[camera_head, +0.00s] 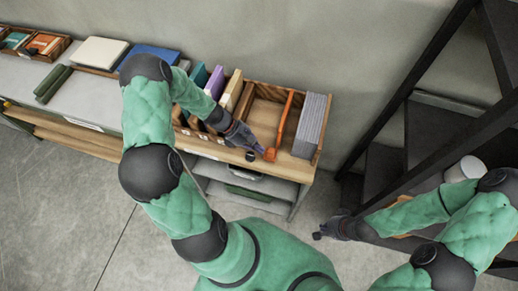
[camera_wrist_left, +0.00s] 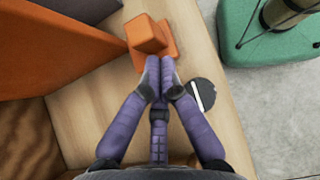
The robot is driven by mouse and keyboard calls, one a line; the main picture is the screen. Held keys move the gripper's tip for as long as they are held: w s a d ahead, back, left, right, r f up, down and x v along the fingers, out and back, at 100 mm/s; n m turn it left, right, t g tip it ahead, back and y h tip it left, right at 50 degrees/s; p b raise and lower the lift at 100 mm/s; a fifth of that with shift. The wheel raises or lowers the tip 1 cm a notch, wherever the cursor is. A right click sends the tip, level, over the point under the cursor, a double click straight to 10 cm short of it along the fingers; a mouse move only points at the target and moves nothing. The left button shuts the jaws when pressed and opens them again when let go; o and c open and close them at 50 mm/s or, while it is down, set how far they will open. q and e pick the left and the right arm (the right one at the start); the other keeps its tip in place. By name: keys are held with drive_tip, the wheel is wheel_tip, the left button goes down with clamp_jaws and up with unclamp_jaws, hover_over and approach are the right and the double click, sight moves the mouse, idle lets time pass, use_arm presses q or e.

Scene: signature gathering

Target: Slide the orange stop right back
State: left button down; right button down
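The orange stop (camera_head: 283,122) is an upright panel at the right part of the wooden organiser, left of a grey block of files. Its small front block (camera_wrist_left: 146,35) is at the top of the left wrist view, with the large panel (camera_wrist_left: 70,40) to its left. My left gripper (camera_head: 258,148) is at the near end of the stop. In the left wrist view its purple fingertips (camera_wrist_left: 160,72) are together, with nothing seen between them, close against the block's base. I cannot tell whether they touch it. My right gripper (camera_head: 322,234) hangs low at the right, too small to read.
Grey files (camera_head: 311,125) stand right of the stop. A wooden compartment (camera_head: 262,112) lies left of it, then upright books (camera_head: 232,90). A black round knob (camera_wrist_left: 203,92) is right of my left fingers. A dark metal rack (camera_head: 400,130) stands at the right.

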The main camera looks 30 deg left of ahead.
use_arm(q)
drive_tip(key=shift+d+f, duration=0.2)
